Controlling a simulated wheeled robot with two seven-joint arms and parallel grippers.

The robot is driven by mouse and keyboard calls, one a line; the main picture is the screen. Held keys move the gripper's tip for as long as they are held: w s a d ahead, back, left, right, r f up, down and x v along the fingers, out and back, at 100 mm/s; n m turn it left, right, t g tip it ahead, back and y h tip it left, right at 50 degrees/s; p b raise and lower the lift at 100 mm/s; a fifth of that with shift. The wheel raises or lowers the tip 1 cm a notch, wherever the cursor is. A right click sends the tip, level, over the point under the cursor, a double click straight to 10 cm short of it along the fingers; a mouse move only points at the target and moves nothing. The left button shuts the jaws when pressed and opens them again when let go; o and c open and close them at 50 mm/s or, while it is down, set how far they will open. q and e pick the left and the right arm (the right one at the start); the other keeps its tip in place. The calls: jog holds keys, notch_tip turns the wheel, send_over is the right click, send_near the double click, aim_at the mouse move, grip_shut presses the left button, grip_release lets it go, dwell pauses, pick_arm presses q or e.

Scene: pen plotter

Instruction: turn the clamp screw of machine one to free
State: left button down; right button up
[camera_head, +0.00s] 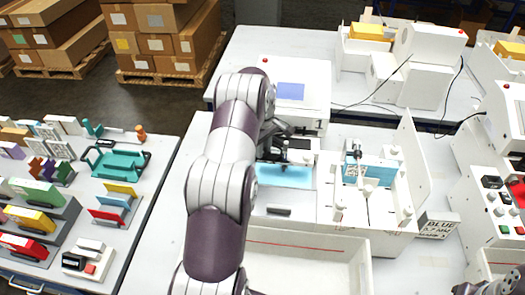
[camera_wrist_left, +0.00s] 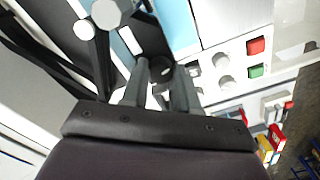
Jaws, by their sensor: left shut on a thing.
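Machine one (camera_head: 302,95) is a white box with a blue screen and a "1" on its front corner. Its pale blue bed (camera_head: 290,177) is below my left gripper (camera_head: 284,150), which is partly hidden behind my left arm. In the left wrist view the left gripper (camera_wrist_left: 160,88) has its two dark fingers close together around a small dark and white piece (camera_wrist_left: 160,72), apparently the clamp screw. Its turn position cannot be made out. A grey part at the lower right edge of the head view seems to be my right gripper (camera_head: 482,287); its fingers are unclear.
A white tray (camera_head: 355,262) lies in front of machine one. A white upright panel (camera_head: 413,165) and a "BLUE" label block (camera_head: 437,225) stand to the right. Red and green buttons (camera_wrist_left: 256,58) show in the left wrist view. A table with coloured blocks (camera_head: 118,238) is at left.

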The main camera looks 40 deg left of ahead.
pick_arm(q)
jog(key=n+b, duration=0.1)
jog(key=n, duration=0.2)
jog(key=shift+n, duration=0.3)
jog(key=shift+r+n+b, duration=0.1)
jog(key=shift+n+b, duration=0.45)
jog(key=shift+n, duration=1.15)
jog(key=c, duration=1.1)
grip_release()
jog(key=shift+c, duration=0.2)
jog(key=o, duration=0.3)
jog(key=shift+w, duration=0.1)
jog(key=shift+d, duration=0.15)
